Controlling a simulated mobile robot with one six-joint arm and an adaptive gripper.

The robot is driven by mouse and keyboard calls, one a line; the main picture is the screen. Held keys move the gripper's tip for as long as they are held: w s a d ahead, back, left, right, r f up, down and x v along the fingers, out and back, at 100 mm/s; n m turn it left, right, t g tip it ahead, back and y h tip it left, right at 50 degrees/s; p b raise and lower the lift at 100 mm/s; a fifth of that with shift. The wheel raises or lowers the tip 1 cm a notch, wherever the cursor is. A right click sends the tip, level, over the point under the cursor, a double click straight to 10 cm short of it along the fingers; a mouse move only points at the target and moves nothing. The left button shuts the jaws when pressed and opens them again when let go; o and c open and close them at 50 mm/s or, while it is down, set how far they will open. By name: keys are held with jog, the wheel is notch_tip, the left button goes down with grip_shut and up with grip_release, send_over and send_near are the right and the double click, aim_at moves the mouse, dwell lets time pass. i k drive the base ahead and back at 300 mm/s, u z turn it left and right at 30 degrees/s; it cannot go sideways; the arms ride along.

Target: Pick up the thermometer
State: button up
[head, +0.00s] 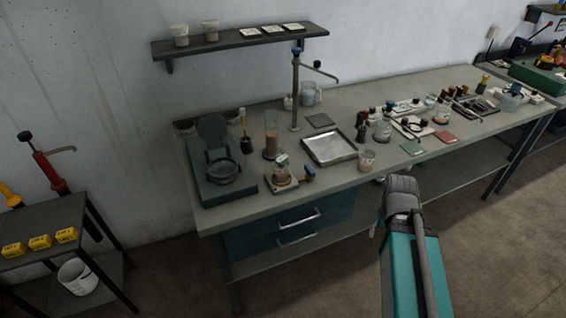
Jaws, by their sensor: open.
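I cannot pick out a thermometer for certain. Many small tools and jars on the long workbench (385,100) are too small to identify. A thin upright item with a yellow top (243,118) stands by a dark cup (246,145) at the left part of the bench; I cannot tell what it is. My teal arm rises from the bottom of the picture, in front of the bench's near edge, and ends in view at a grey joint. My gripper's fingers do not show.
A wall shelf (240,42) hangs above. A side table (35,240) stands left. Floor in front is clear.

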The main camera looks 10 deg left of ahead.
aim_at(281, 158)
jog(key=z, duration=0.45)
jog(key=k, duration=1.2)
jog(key=u, duration=0.55)
jog(key=i, duration=1)
jog(key=z, duration=0.05)
